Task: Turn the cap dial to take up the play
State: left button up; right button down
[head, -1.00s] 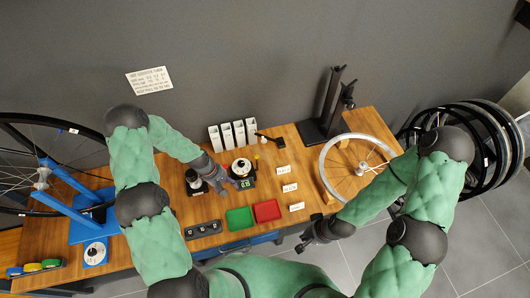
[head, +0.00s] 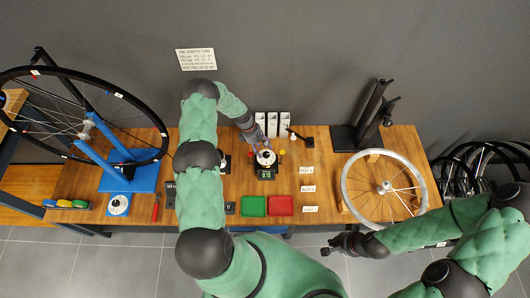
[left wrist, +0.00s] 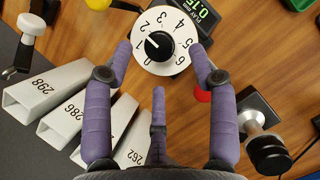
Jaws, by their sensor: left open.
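The cap dial (head: 265,157) is a round white plate with black numbers and a black knob marked by a white line. In the left wrist view the dial (left wrist: 174,59) lies just beyond my fingertips, its pointer toward the low numbers. A play readout (left wrist: 193,13) beside it shows about 0.15; it also shows in the head view (head: 266,174). My left gripper (head: 257,141) is open and empty at the dial's back side; its purple fingers (left wrist: 159,58) spread either side of the dial. I cannot tell whether they touch it. My right gripper (head: 341,246) hangs off the table's front, its jaws unclear.
White numbered boxes (left wrist: 62,85) stand close beside my left gripper. A red knob (left wrist: 203,95) and a black-and-silver part (left wrist: 266,150) are on its other side. Green (head: 253,206) and red (head: 281,206) trays lie in front, and a spoked wheel (head: 346,190) lies right.

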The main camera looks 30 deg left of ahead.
aim_at(265, 154)
pick_arm(q)
jog(key=shift+x, duration=1.75)
jog(key=c, duration=1.1)
